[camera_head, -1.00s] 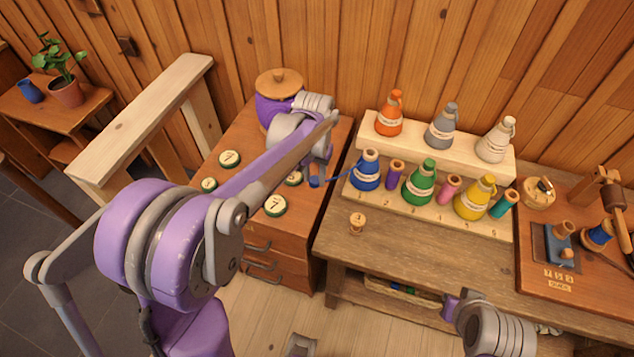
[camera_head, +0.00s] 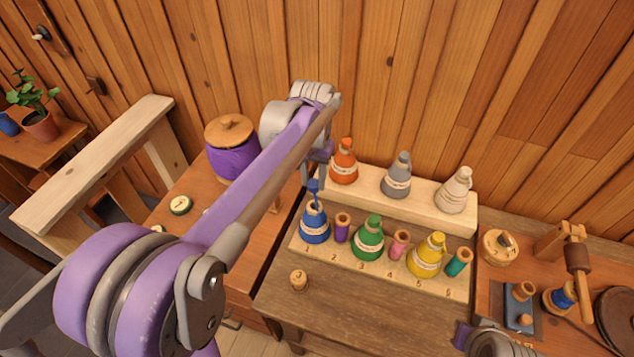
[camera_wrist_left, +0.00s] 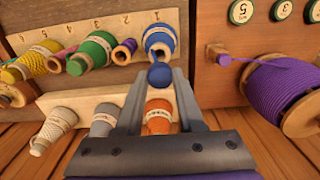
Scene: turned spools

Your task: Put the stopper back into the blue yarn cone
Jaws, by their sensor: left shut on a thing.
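The blue yarn cone (camera_head: 314,230) stands at the left end of the front row of the rack, beside number 1. My left gripper (camera_head: 315,178) is shut on the blue stopper (camera_head: 313,189) and holds it upright just above the cone's top. In the left wrist view the stopper's round blue head (camera_wrist_left: 160,75) sits between the fingertips, in front of the blue cone (camera_wrist_left: 158,38). Whether its lower end touches the cone's mouth, I cannot tell. Of my right arm only a grey and purple part (camera_head: 485,341) shows at the bottom edge.
A green cone (camera_head: 369,238) and a yellow cone (camera_head: 427,256) stand in the same row, with small spools between. Orange, grey and white cones stand on the raised back step. A wooden piece (camera_head: 299,280) stands on the bench in front. A purple spool (camera_head: 232,150) is at left.

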